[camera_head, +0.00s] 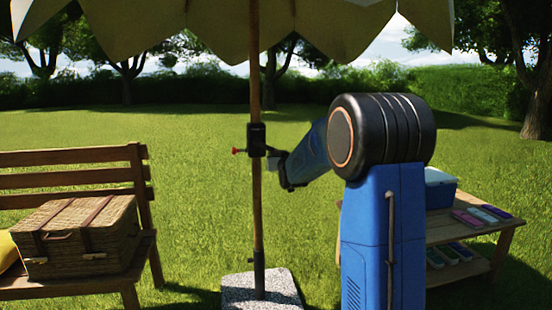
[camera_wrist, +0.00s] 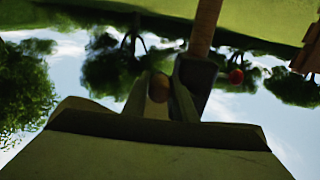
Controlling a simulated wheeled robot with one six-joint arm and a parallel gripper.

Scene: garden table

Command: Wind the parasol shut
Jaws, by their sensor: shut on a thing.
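The parasol's pale canopy (camera_head: 225,28) is spread wide across the top of the head view, its scalloped edge hanging down. Its wooden pole (camera_head: 256,205) stands upright in a speckled stone base (camera_head: 238,290). A dark crank housing (camera_head: 256,136) sits partway up the pole, with a small red knob (camera_head: 236,151) on its left side. The housing (camera_wrist: 194,82) and red knob (camera_wrist: 236,76) also show in the wrist view. My gripper (camera_head: 277,164) is at the housing's right side, shut on the crank handle, whose rounded brown end (camera_wrist: 159,88) shows between the fingers. The rest of the handle is hidden.
A wooden bench (camera_head: 70,173) with a wicker basket (camera_head: 80,236) stands at the left. A low wooden table (camera_head: 470,232) at the right holds a blue cooler (camera_head: 440,190) and several small coloured items. Open lawn lies behind the pole.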

